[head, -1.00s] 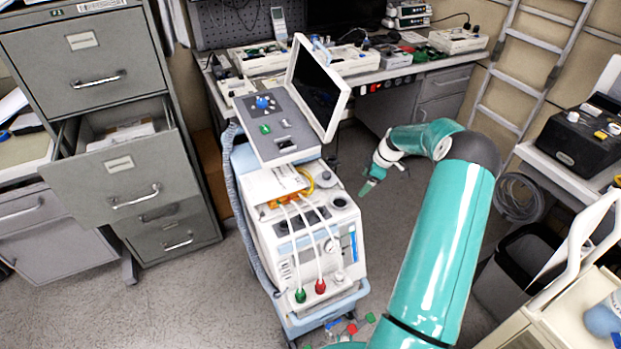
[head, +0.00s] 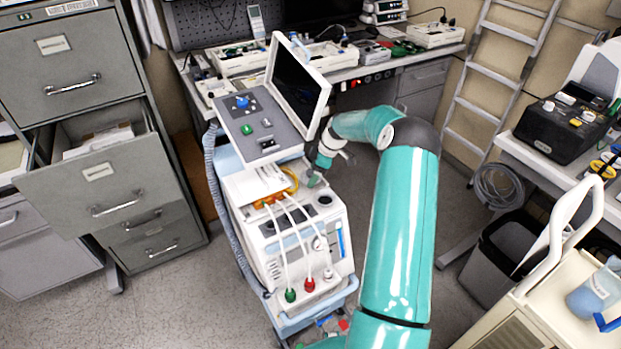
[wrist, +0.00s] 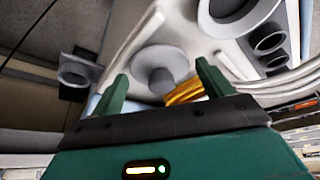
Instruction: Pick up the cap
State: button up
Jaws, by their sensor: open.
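A grey round cap with a short stem (wrist: 158,62) shows in the wrist view, on the white top of the machine. I take it to be the cap. It sits between and beyond the two green fingertips of my gripper (wrist: 163,82), which are apart and empty. In the head view my gripper (head: 316,174) is at the right rear edge of the white wheeled machine (head: 298,255), just below the tilted screen. The cap is too small and covered there to make out clearly.
The tilted screen (head: 299,83) and grey control panel (head: 257,129) stand close left of my gripper. A round port (head: 324,201) and white hoses are in front. An open drawer (head: 112,180) juts out at left.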

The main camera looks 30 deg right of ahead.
jog(key=shift+w+a+f, duration=0.3)
jog(key=shift+w+a, duration=0.05)
jog(key=shift+a, duration=0.1)
jog(key=shift+f, duration=0.3)
jog(key=c, duration=0.9)
jog(key=shift+r, duration=0.15)
jog(key=shift+s+r, duration=0.2)
jog(key=shift+r, duration=0.05)
jog(key=s+r, duration=0.7)
jog(key=s, duration=0.6)
jog(key=shift+s+a+r, duration=0.15)
jog(key=shift+s+a, duration=0.1)
jog(key=shift+a, duration=0.2)
